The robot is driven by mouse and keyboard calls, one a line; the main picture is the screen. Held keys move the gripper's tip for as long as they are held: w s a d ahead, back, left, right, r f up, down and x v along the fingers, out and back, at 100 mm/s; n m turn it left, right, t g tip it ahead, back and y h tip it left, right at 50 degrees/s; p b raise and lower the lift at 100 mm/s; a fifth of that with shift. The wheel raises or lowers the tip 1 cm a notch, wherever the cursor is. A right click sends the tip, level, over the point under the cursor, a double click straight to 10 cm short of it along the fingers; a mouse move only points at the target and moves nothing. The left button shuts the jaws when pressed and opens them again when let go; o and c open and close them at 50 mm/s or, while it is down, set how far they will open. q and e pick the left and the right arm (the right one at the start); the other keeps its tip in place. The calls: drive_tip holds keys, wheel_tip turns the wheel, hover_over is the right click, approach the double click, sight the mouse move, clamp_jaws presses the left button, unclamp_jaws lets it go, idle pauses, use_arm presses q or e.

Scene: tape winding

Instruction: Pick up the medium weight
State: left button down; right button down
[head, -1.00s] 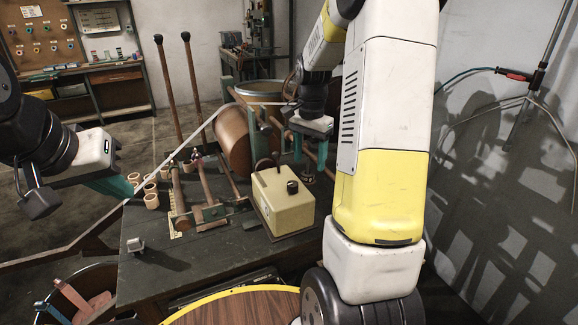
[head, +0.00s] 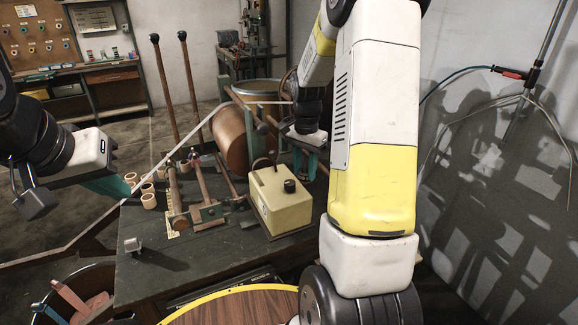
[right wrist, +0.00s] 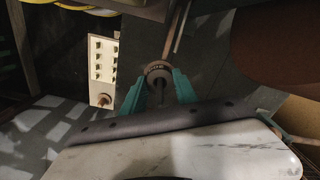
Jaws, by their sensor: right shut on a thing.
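My right gripper (head: 309,172) is at the far right end of the dark bench, beyond the cream box, its teal fingers pointing down. In the right wrist view its fingers (right wrist: 159,90) are closed around a small round ridged brown-grey weight (right wrist: 158,69) with a dark centre. I cannot tell its size class from the picture. In the head view the weight is mostly hidden by the fingers.
A cream box (head: 280,200) with a black knob stands on the bench (head: 180,265). Several copper cups (head: 149,198) stand at left. The bench's front left is mostly clear.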

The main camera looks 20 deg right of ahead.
wheel_tip(320, 180, up, 10)
drive_tip(key=shift+r, duration=0.1)
idle(0.5)
